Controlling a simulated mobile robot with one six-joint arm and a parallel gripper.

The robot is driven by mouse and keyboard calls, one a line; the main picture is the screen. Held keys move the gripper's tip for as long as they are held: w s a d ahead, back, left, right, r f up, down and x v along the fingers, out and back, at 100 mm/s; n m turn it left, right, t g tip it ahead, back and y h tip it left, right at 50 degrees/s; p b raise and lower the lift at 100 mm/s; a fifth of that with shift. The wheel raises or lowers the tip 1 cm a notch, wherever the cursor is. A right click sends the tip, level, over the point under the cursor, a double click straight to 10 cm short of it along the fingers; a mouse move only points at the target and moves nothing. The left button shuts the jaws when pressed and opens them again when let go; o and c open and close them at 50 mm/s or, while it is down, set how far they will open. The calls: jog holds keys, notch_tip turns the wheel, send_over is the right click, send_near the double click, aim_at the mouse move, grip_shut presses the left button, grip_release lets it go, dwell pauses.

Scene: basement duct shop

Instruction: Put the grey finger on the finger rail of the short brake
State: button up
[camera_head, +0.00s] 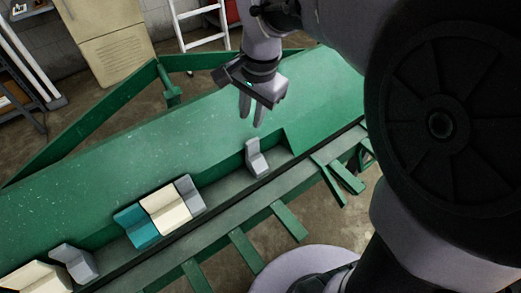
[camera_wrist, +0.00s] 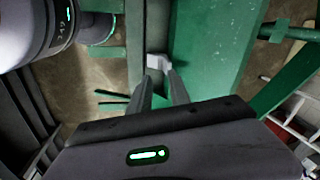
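A grey finger (camera_head: 256,159) stands alone toward the right end of the recessed finger rail (camera_head: 224,188) of the green short brake (camera_head: 120,165). In the wrist view the lone grey finger (camera_wrist: 157,62) shows just beyond my fingertips. My gripper (camera_head: 251,119) is above and behind it, apart from it in the head view, pointing down. In the wrist view my gripper (camera_wrist: 157,80) has a gap between its fingers, with nothing held. Other fingers sit further left: a grey one (camera_head: 190,195), a cream one (camera_head: 166,208), a teal one (camera_head: 137,228) and another grey one (camera_head: 75,262).
A white finger (camera_head: 35,278) sits at the far left. There is bare rail on both sides of the lone grey finger. Green bars (camera_head: 289,220) jut out at the front. A white ladder (camera_head: 204,25) and a tan cabinet (camera_head: 108,42) stand behind.

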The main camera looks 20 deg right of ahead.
jog(key=s+n+t, duration=0.1)
jog(key=s+n, duration=0.1)
jog(key=s, duration=0.3)
jog(key=s+a+r+n+t, duration=0.1)
jog(key=s+n, duration=0.1)
jog(key=s, duration=0.4)
jog(key=s+a+r+n+t+y, duration=0.1)
jog(key=s+n+t, duration=0.1)
jog(key=s, duration=0.4)
jog(key=shift+s+a+n, duration=0.25)
jog(key=shift+n, duration=0.05)
notch_tip(320, 180, down, 6)
jog(key=b, duration=0.6)
jog(key=shift+f, duration=0.2)
